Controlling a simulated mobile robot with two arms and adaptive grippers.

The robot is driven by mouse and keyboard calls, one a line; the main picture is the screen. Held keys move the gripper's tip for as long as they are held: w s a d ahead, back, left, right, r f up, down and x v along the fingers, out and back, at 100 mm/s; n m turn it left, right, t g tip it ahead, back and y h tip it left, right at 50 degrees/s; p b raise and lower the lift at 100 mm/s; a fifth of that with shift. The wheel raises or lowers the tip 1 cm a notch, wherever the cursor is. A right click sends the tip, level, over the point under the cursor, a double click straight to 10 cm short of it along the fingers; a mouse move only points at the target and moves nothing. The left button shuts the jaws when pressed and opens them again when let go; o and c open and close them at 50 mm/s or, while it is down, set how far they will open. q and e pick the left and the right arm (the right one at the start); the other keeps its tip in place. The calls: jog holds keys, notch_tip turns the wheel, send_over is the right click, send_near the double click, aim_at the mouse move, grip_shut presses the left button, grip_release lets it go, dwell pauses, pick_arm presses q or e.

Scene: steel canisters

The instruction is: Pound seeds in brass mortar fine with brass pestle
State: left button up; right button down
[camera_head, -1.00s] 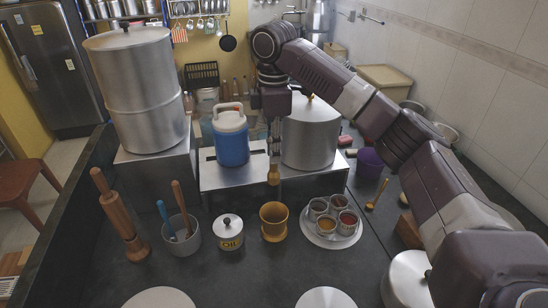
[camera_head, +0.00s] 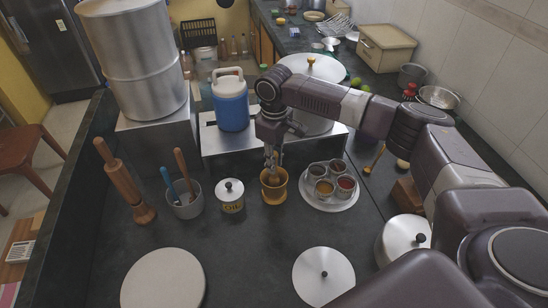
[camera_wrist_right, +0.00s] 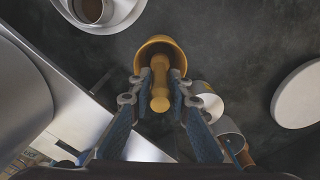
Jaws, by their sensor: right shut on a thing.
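The brass mortar (camera_head: 274,193) stands upright on the dark counter; it also shows in the wrist view (camera_wrist_right: 150,44). My right gripper (camera_head: 272,158) is above it, pointing down, shut on the brass pestle (camera_wrist_right: 160,92). The pestle's lower end is inside the mortar's mouth. I cannot tell whether it touches the bottom. No seeds can be made out; the pestle and the rim hide the inside. My left gripper is not in view.
A grey utensil pot (camera_head: 186,207) and a wooden grinder (camera_head: 123,183) are farther left. A steel stand (camera_head: 222,146) is behind.

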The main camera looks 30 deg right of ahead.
jog(key=shift+f, duration=0.1)
jog(key=shift+f, duration=1.35)
jog(key=shift+r+p, duration=1.3)
jog(key=shift+p, duration=0.1)
jog(key=shift+f, duration=0.2)
jog(key=shift+f+b, duration=0.3)
jog(key=shift+f, duration=0.9)
jog(key=shift+r+p, duration=1.4)
jog(key=shift+p, duration=0.05)
jog(key=shift+f, duration=0.2)
